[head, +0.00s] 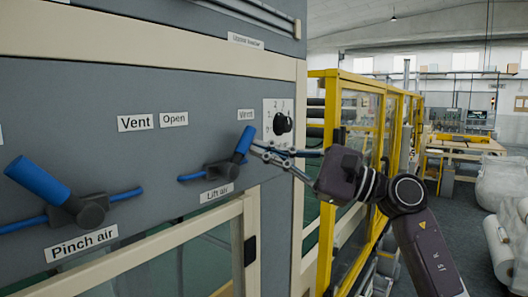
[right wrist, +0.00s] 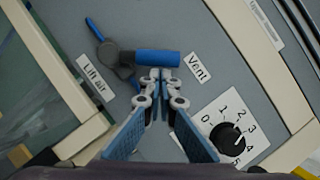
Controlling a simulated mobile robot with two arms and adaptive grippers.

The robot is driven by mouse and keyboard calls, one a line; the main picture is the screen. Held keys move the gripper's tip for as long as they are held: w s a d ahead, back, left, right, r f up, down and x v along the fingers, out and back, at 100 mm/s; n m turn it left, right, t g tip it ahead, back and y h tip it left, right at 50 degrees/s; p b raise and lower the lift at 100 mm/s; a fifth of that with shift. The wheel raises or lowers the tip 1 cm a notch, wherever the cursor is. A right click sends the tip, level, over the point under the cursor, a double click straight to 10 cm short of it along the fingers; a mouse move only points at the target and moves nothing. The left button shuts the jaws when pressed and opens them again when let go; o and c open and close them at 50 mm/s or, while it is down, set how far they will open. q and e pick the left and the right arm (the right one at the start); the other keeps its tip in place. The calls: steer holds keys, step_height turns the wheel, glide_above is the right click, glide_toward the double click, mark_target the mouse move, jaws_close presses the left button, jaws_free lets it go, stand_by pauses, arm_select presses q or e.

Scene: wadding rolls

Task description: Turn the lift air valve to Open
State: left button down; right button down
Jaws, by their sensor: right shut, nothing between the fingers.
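The lift air valve has a dark body (head: 222,172) with a blue handle (head: 243,143) above the "Lift air" label (head: 217,192). The handle tilts up and right, towards the "Vent" label (head: 246,114). The "Open" label (head: 173,119) is up and left of the valve. My right gripper (head: 262,151) is shut and empty, just right of the handle. In the right wrist view its fingertips (right wrist: 155,75) are together right beside the blue handle (right wrist: 157,57); whether they touch it I cannot tell. My left gripper is not in view.
A numbered dial with a black knob (head: 282,123) is close right of the gripper. The pinch air valve's blue handle (head: 38,180) sticks out at the left. A yellow guard frame (head: 330,190) stands right of the panel, partly behind my right arm.

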mark_target(253, 135)
steer(key=shift+r+n, duration=0.15)
steer(key=shift+n, duration=0.15)
steer(key=shift+s+a+r+n+g+b, duration=0.1)
steer(key=shift+r+n+g+b, duration=0.1)
steer(key=shift+n+g+b, duration=0.25)
steer(key=r+n, duration=0.1)
steer(key=n, duration=0.1)
steer(key=s+a+r+n+g+h+b, duration=0.1)
steer(key=n, duration=0.1)
steer(key=shift+s+r+h, duration=0.15)
steer(key=shift+h, duration=0.15)
steer(key=shift+s+a+r+n+h, duration=0.3)
steer(key=shift+s+r+n+h, duration=0.15)
steer(key=shift+n, duration=0.6)
steer(key=shift+s+a+r+n+h+p, duration=0.1)
steer(key=shift+s+a+n+h+p, duration=0.2)
steer(key=shift+s+a+n+h, duration=0.7)
steer(key=shift+s+a+r+n+h+p, duration=0.15)
steer(key=shift+s+n+h+p, duration=0.3)
steer(key=shift+n, duration=1)
steer(key=shift+s+a+r+n+h+p, duration=0.15)
steer(key=shift+s+a+n+h, duration=0.4)
steer(key=shift+s+n, duration=0.55)
